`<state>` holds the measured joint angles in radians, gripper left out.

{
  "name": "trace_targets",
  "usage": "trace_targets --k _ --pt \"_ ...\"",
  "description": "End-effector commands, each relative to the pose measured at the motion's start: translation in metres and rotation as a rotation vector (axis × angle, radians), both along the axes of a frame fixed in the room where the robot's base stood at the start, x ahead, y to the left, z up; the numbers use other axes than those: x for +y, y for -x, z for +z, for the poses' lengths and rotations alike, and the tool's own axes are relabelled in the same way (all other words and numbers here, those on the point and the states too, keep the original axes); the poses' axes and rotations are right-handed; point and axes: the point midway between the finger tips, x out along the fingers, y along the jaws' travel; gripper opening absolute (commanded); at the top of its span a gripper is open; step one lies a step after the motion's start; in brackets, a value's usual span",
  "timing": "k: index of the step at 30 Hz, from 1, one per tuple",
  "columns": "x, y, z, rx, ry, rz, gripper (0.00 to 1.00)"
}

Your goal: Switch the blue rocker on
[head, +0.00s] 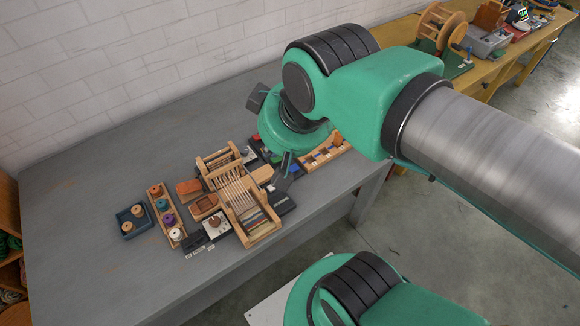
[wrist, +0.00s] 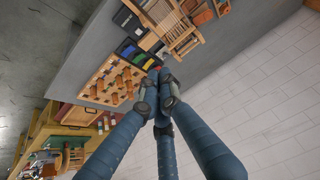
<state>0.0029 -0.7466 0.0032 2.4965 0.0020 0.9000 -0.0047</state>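A wooden loom (head: 253,226) stands left of my gripper on the grey table (head: 95,200). A wooden rack with pegs (wrist: 112,82) lies beside the panel. A spool rack (head: 173,232) and a dark tray (head: 124,218) are further left. The table's left part is clear.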

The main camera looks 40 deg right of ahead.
Motion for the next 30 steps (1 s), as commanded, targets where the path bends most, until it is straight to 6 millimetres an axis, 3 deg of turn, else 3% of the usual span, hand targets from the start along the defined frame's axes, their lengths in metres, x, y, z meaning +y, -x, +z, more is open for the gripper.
trace_targets --k 7,14,30 --pt "-0.006 -0.014 -0.002 0.041 -0.001 0.003 0.0" --pt "-0.02 -0.043 -0.009 0.117 -0.008 0.011 0.0" --pt "-0.078 -0.115 -0.061 0.31 -0.083 0.04 0.0"
